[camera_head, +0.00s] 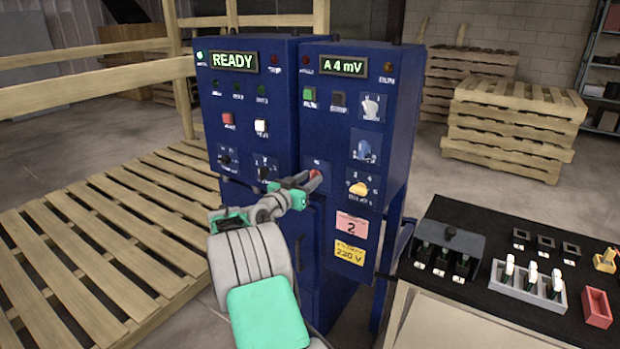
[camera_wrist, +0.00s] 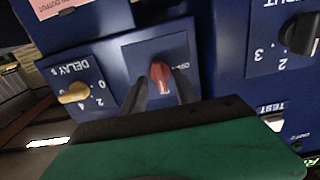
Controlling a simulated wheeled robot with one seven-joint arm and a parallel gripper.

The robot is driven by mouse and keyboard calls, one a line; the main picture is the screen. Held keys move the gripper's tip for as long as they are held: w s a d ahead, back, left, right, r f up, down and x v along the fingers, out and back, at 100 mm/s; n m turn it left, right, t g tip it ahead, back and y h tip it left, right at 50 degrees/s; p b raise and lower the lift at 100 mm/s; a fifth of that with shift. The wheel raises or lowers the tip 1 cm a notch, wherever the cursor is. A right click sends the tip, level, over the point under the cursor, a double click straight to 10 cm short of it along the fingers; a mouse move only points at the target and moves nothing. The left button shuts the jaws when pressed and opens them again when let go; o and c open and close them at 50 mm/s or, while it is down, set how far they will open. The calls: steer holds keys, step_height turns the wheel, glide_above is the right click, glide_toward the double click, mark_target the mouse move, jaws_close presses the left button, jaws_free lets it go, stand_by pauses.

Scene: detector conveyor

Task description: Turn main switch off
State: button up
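A red rotary knob (camera_wrist: 160,75) sits on a small blue plate on the cabinet front in the wrist view. Its label is too small to read, so I cannot confirm it is the main switch. My gripper (camera_wrist: 160,92) points at the panel, with one dark finger on each side of the knob and visible gaps between. It is open and grips nothing. In the head view my gripper (camera_head: 316,181) is at the lower part of the right-hand blue cabinet (camera_head: 336,220) and hides most of the knob.
A yellow DELAY knob (camera_wrist: 73,92) is close beside the red one. A black knob (camera_wrist: 300,35) is on the neighbouring panel. The displays read READY (camera_head: 234,62) and A 4 mV (camera_head: 343,67). A workbench (camera_head: 470,290) with small parts stands at right; a wooden pallet platform (camera_head: 110,235) lies at left.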

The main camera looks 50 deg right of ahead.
steer(key=shift+w+d, duration=0.1)
steer(key=shift+d, duration=0.3)
jaws_close()
